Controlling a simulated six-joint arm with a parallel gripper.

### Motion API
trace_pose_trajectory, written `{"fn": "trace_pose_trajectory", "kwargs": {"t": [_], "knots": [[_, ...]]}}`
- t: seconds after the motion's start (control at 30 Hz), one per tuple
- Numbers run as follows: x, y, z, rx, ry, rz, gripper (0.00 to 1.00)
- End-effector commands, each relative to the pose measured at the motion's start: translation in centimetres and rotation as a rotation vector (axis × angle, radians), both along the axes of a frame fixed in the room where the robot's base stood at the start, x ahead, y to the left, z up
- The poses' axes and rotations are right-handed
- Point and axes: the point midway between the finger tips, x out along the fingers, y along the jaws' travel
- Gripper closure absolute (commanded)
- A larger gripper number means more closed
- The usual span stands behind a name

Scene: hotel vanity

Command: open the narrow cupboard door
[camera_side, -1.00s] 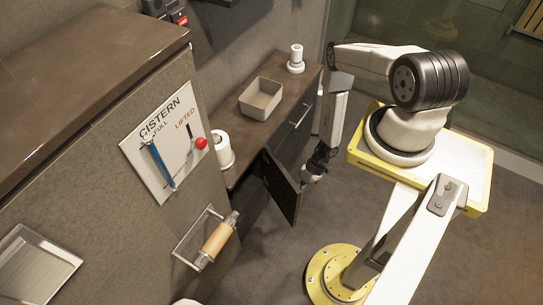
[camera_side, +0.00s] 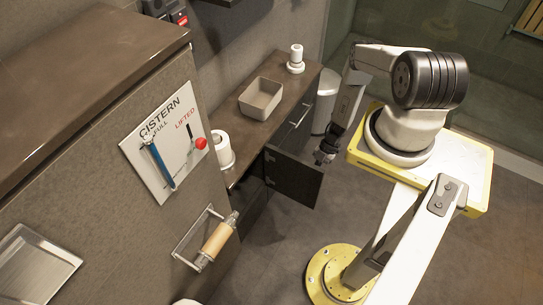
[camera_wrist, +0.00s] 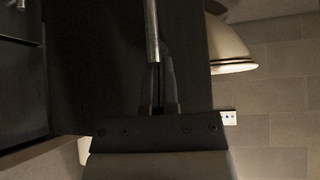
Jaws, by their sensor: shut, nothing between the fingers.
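The narrow cupboard door (camera_side: 297,181) is a dark panel standing wide open from the vanity front, swung out into the room. Part of the dark cupboard opening (camera_side: 256,196) shows beside it. My gripper (camera_side: 321,158) is at the door's free end, on its far side. In the wrist view the door's dark face (camera_wrist: 105,60) fills the middle, with a metal bar handle (camera_wrist: 152,30) running down toward my gripper's fingers (camera_wrist: 161,75). The fingers are close together, empty, and lie beside or behind the handle's end; I cannot tell whether they touch it.
The vanity top (camera_side: 285,100) holds a beige basin (camera_side: 261,98), paper rolls (camera_side: 222,150) and a white item (camera_side: 296,60). A cistern panel (camera_side: 165,145) and paper holder (camera_side: 207,238) are at left. Floor before the door is clear.

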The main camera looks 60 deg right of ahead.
Motion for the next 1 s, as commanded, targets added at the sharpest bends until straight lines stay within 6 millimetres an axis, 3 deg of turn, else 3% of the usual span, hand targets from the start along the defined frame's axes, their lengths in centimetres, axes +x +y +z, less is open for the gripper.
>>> {"fn": "trace_pose_trajectory", "kwargs": {"t": [0.3,1.0], "knots": [[0.5,-2.1,0.0,0.000,-0.001,-0.001,1.00],[0.6,-2.5,0.3,0.000,-0.001,0.000,1.00]]}}
